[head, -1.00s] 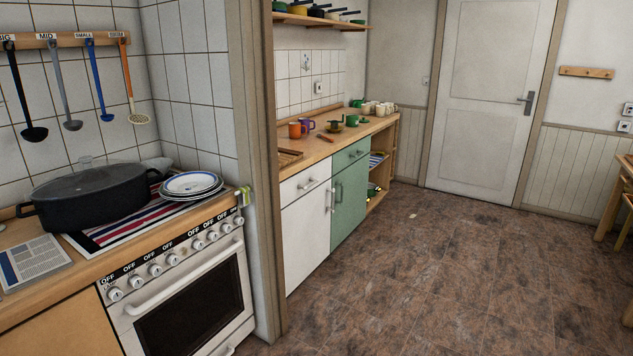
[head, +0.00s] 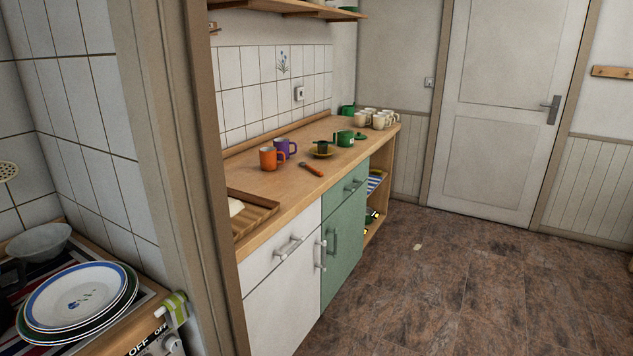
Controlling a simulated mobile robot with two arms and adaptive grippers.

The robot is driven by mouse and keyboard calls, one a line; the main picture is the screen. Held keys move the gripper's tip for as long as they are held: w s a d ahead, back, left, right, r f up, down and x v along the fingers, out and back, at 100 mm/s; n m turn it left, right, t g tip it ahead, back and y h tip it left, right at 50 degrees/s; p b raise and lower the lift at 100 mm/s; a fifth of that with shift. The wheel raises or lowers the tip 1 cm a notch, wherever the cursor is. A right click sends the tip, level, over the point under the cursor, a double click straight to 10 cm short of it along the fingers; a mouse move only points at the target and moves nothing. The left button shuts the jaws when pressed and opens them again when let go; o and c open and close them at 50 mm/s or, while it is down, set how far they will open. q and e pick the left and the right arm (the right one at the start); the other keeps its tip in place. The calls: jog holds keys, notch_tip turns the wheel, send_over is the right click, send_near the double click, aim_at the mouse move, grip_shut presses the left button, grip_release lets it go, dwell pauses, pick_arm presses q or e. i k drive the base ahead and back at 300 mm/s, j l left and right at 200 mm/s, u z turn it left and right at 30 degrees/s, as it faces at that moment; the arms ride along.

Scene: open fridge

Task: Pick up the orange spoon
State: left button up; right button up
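A small orange-red item with a long thin shape (head: 311,169) lies on the wooden counter, in front of the mugs; it is too small to tell whether it is a spoon. At the left edge, the pale perforated head of a hanging utensil (head: 8,171) shows against the tiles; its handle is out of view. Neither of my grippers is in view.
A wooden door post (head: 178,150) stands between the stove area and the counter (head: 270,190). An orange mug (head: 271,158), a purple mug (head: 286,148), green ware and cream cups (head: 376,118) stand on the counter. Stacked plates (head: 80,297) sit at lower left.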

aim_at(302, 164)
jog(key=i, duration=0.55)
jog(key=i+l+u, duration=0.15)
jog(key=i, duration=0.35)
jog(key=l, duration=0.1)
